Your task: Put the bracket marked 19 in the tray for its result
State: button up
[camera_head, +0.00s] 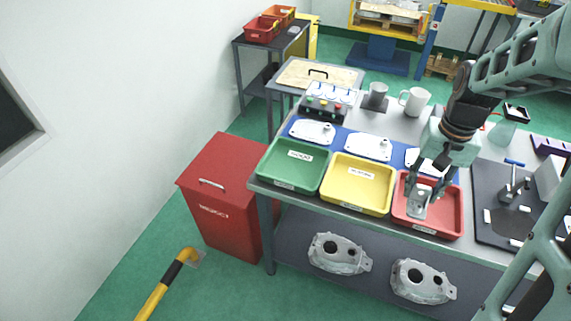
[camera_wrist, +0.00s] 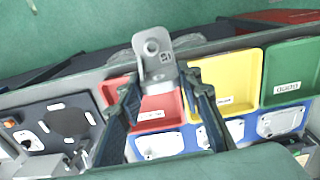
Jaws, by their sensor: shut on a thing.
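My gripper (camera_head: 424,188) is shut on a grey metal bracket (camera_head: 418,203), with a finger on either side of it. In the head view the bracket hangs over the red tray (camera_head: 455,222); whether it touches the tray floor I cannot tell. In the wrist view the bracket (camera_wrist: 158,68) shows a hole and a small dark mark, too blurred to read surely. The red tray (camera_wrist: 172,117) lies behind it there. The yellow tray (camera_head: 357,185) and green tray (camera_head: 293,166) stand to the left in the head view, both empty, with white labels too small to read surely.
White plates on a blue strip (camera_head: 283,131) lie behind the trays. A dark mat (camera_head: 487,184) with a fixture is right of the red tray. Mugs (camera_head: 415,101) and a button box (camera_head: 325,108) stand behind. Castings (camera_head: 338,253) lie on the lower shelf; a red bin (camera_head: 214,193) stands left.

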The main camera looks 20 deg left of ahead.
aim_at(280, 168)
jog(key=i+j, duration=0.1)
jog(key=j, duration=0.55)
jog(key=i+j, duration=0.65)
jog(key=j, duration=0.1)
